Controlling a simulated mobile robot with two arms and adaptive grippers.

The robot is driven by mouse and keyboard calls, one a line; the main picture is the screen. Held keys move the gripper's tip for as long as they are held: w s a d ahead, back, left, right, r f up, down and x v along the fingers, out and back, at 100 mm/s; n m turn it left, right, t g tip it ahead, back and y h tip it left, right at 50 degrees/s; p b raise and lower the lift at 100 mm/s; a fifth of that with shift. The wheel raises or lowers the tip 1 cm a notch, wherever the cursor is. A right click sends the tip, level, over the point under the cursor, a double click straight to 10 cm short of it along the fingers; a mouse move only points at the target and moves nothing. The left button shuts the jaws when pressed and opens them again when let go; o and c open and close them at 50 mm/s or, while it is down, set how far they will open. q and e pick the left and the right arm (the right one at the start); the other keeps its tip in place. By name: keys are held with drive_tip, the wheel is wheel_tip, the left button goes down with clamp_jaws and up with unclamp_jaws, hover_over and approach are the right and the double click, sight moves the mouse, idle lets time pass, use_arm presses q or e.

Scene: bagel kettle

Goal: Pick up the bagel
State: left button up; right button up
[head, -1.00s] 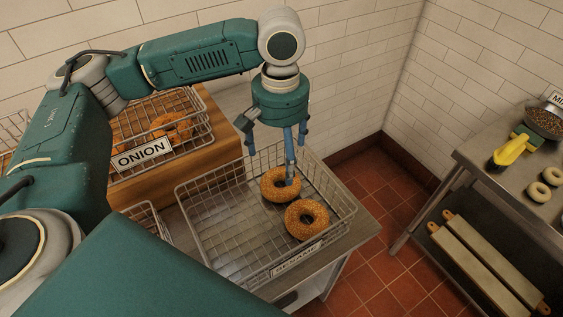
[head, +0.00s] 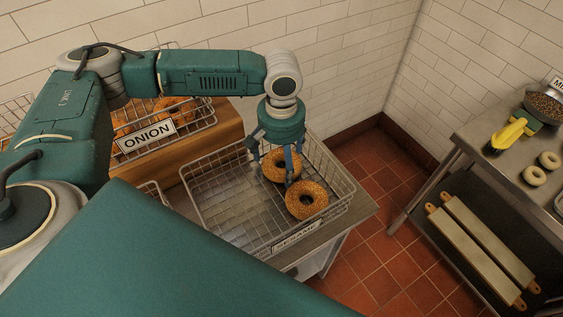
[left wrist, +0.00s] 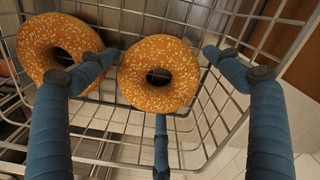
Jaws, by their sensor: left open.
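Two seeded, golden-brown bagels lie in a wire basket (head: 203,217) labelled sesame: a rear bagel (head: 271,172) and a front bagel (head: 314,205). My left gripper (head: 288,172) points down over them, open, with its fingers partly in front of the rear bagel. In the left wrist view, one bagel (left wrist: 183,77) sits between the spread blue fingers of the left gripper (left wrist: 165,75), and the other bagel (left wrist: 45,38) is at upper left, partly behind a finger. Neither bagel is visibly gripped. Whether a finger touches one I cannot tell. My right gripper is not in view.
The basket's wire walls surround the bagels; its left half is empty. An onion basket (head: 205,107) with bagels stands on a wooden block (head: 215,137) behind left. At right, a metal table (head: 480,140) holds a bowl (head: 546,106), pale rings and a yellow-green object (head: 510,133).

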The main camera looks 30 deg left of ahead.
use_arm(q)
drive_tip(key=shift+c, duration=0.5)
drive_tip(key=c, duration=0.8)
drive_tip(key=shift+c, duration=0.2)
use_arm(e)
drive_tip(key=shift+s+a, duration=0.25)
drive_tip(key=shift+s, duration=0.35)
use_arm(q)
drive_tip(key=shift+r, duration=0.1)
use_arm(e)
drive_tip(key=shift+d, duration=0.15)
use_arm(q)
drive_tip(key=shift+d+r, duration=0.1)
drive_tip(key=shift+r, duration=0.5)
wheel_tip(320, 180, up, 18)
drive_tip(key=shift+f+b, duration=0.1)
drive_tip(key=shift+b, duration=0.95)
drive_tip(key=shift+r, duration=0.45)
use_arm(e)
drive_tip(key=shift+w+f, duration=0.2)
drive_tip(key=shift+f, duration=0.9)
